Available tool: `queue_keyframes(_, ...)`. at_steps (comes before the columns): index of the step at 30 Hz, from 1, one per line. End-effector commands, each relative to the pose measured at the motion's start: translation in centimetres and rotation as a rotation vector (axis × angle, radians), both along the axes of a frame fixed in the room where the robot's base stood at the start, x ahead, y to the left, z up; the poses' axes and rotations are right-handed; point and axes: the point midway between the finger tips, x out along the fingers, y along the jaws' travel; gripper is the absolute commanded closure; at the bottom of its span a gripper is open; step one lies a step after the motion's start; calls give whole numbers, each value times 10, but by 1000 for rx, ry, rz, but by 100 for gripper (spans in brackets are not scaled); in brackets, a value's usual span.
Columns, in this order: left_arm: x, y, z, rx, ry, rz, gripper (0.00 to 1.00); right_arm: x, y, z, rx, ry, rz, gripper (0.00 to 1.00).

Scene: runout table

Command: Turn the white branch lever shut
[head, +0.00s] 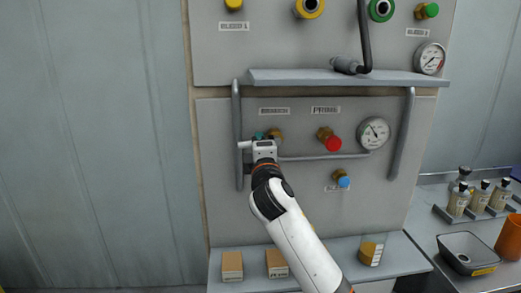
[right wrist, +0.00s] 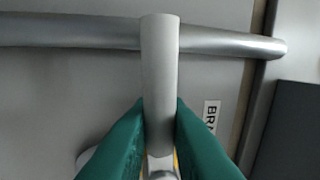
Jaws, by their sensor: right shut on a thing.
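The white branch lever (right wrist: 160,75) shows in the right wrist view as a pale bar standing between my gripper's fingers, its free end pointing up the picture. In the head view its white end (head: 243,145) sticks out to the left, roughly level, close to the grey upright rail. My right gripper (right wrist: 160,135) has its green fingers closed on both sides of the lever's lower part. In the head view my right gripper (head: 264,142) hides most of the lever and part of its brass valve (head: 276,134). My left gripper is in neither view.
The grey upright rail (head: 238,170) runs beside the lever. A red-knobbed valve (head: 332,143), a gauge (head: 374,133) and a blue-knobbed valve (head: 342,181) sit to the right. A shelf (head: 300,76) juts out above. Boxes (head: 232,265) stand on the ledge below.

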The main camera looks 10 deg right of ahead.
Motion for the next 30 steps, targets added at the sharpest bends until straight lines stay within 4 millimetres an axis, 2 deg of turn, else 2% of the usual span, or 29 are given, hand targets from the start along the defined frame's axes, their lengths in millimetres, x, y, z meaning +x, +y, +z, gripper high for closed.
queue_keyframes(7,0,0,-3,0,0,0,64,0,0,1,59,3,-1,100)
queue_keyframes(20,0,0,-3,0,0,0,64,0,0,2,69,3,-1,100)
queue_keyframes(21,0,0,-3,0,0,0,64,0,0,2,69,3,-1,83)
queue_keyframes(24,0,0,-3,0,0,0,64,0,0,2,69,3,-1,67)
queue_keyframes(30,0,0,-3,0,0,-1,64,0,0,2,67,2,0,65)
